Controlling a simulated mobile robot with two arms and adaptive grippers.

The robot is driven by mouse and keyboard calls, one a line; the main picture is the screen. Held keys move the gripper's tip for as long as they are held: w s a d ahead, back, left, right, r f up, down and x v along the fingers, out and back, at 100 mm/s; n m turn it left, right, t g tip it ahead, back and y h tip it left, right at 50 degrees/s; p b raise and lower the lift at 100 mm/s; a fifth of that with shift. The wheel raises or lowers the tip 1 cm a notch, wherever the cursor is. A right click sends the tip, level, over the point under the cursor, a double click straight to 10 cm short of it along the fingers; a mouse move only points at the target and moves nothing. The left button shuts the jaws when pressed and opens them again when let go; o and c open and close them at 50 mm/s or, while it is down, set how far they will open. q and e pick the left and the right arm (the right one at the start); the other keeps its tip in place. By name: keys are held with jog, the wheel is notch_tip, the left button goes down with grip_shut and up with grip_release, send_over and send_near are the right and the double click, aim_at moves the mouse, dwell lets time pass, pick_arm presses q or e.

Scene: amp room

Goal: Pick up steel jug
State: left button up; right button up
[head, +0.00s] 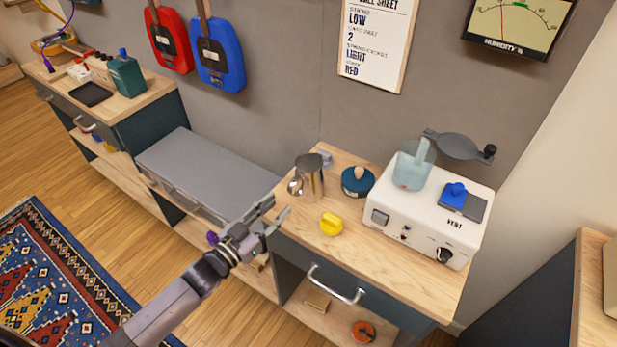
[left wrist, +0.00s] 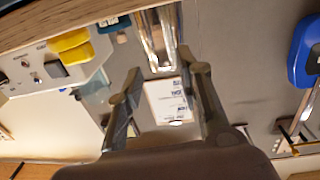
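The steel jug (head: 312,180) stands upright on the light wooden top of the right-hand counter, near its left end. It is shiny metal with a rounded, reflective part at its left side. My left gripper (head: 280,206) is at the counter's front left edge, short of the jug and to its lower left. Its two fingers are spread with nothing between them. In the left wrist view the picture is turned over, and the jug (left wrist: 158,42) shows ahead between the open fingertips, partly cut off by the top edge. My right gripper is in neither view.
A yellow knob-like object (head: 331,224) and a dark teal round container (head: 357,181) sit close right of the jug. A white vent machine (head: 420,222) with a translucent cup stands further right. A drawer handle (head: 337,284) sticks out in front. A lower grey surface (head: 205,172) lies left.

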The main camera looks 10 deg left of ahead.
aim_at(291, 194)
pick_arm(q)
jog(key=shift+x, duration=0.8)
jog(key=shift+f+p+x, duration=0.2)
jog(key=shift+p+x, duration=0.1)
jog(key=shift+x, duration=1.05)
jog(key=shift+f+p+x, duration=0.25)
jog(key=shift+x, duration=1.05)
jog(key=shift+a, duration=0.1)
jog(key=shift+c, duration=0.3)
grip_shut()
jog(key=shift+r, duration=0.15)
